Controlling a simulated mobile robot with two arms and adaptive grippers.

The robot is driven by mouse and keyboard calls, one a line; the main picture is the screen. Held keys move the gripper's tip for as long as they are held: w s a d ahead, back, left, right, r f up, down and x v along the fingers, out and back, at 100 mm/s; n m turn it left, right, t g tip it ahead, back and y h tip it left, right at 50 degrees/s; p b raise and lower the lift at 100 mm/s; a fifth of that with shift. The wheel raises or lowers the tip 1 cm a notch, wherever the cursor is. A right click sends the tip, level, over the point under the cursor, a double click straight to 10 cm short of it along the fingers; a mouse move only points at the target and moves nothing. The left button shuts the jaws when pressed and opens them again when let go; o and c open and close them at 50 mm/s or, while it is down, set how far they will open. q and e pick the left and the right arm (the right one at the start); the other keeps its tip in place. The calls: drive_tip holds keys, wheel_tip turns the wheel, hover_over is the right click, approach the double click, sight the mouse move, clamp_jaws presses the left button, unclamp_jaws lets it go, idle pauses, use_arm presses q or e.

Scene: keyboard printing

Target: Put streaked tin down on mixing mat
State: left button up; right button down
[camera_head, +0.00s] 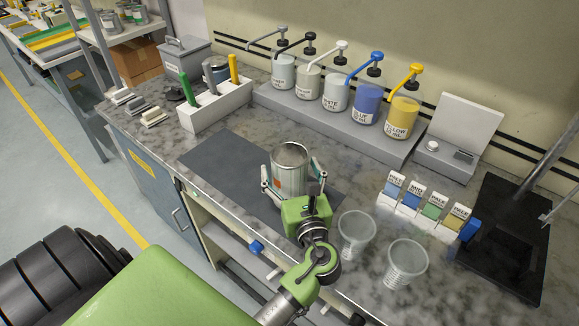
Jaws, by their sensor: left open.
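The streaked tin (289,168) is an open-topped metal can with a coloured patch on its side. It appears upright on the right part of the dark grey mixing mat (228,160). My left gripper (292,185), with a green body, is open, with one finger on each side of the tin. The gripper body hides the tin's lower front, so contact with the fingers cannot be told. My right gripper is not in view.
Two clear cups (405,262) stand right of my gripper near the counter's front edge. Colour cards (430,208) stand to the right. Pump bottles (367,103) line the back. A white holder (215,107) with coloured-handled tools stands behind the mat. The mat's left part is bare.

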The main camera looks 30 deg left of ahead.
use_arm(q)
drive_tip(key=p+v, duration=0.1)
drive_tip(key=v, duration=1)
drive_tip(key=shift+s, duration=0.1)
